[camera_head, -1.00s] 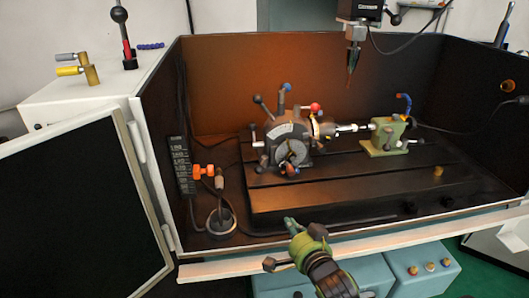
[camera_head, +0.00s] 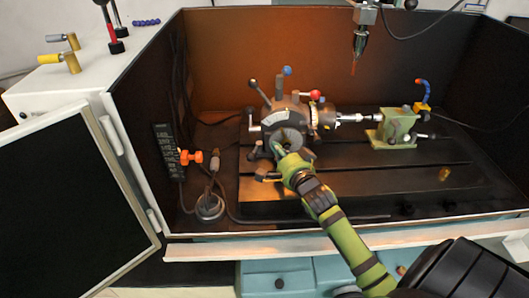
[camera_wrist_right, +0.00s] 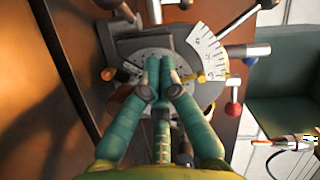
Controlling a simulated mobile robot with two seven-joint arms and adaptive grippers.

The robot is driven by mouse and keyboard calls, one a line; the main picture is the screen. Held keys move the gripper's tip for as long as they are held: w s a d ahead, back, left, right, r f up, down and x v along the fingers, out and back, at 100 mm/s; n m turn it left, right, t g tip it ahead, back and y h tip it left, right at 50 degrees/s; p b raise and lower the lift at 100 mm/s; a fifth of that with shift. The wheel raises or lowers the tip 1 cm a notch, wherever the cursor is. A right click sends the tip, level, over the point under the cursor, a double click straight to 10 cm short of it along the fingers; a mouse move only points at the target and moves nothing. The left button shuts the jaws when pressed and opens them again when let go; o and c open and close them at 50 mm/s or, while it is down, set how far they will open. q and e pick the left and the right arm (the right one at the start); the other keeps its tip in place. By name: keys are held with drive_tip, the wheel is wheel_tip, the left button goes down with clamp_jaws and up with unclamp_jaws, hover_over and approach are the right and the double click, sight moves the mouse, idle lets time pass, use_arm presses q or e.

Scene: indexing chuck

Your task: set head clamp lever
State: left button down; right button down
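The indexing head (camera_head: 297,115) stands on the slotted table, with a round dial plate on its front. Several ball-ended levers stick up from it: a black-ball lever (camera_head: 257,90), a blue-ball lever (camera_head: 281,81) and a red-ball lever (camera_head: 315,95). I cannot tell which is the head clamp lever. My right gripper (camera_head: 279,151) is at the front of the head, its green fingers over the dial plate. In the right wrist view its fingertips (camera_wrist_right: 160,62) are together in front of the dial plate (camera_wrist_right: 143,68), with nothing seen between them. Contact cannot be told. My left gripper is out of view.
A green tailstock (camera_head: 396,128) stands at the right, joined to the head by a silver shaft. The slotted table (camera_head: 380,178) is mostly bare in front. A spindle (camera_head: 360,42) hangs above.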

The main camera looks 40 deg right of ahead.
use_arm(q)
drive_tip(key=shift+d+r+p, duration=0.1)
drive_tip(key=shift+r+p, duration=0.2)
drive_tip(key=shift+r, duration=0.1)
use_arm(e)
drive_tip(key=shift+w+a+f, duration=0.25)
drive_tip(key=shift+w+a, duration=0.05)
drive_tip(key=shift+a, duration=0.25)
drive_tip(key=shift+w+a+f, duration=0.3)
drive_tip(key=shift+a, duration=0.3)
drive_tip(key=shift+w+a+f, duration=0.25)
drive_tip(key=shift+w+a, duration=0.05)
drive_tip(key=shift+a, duration=0.25)
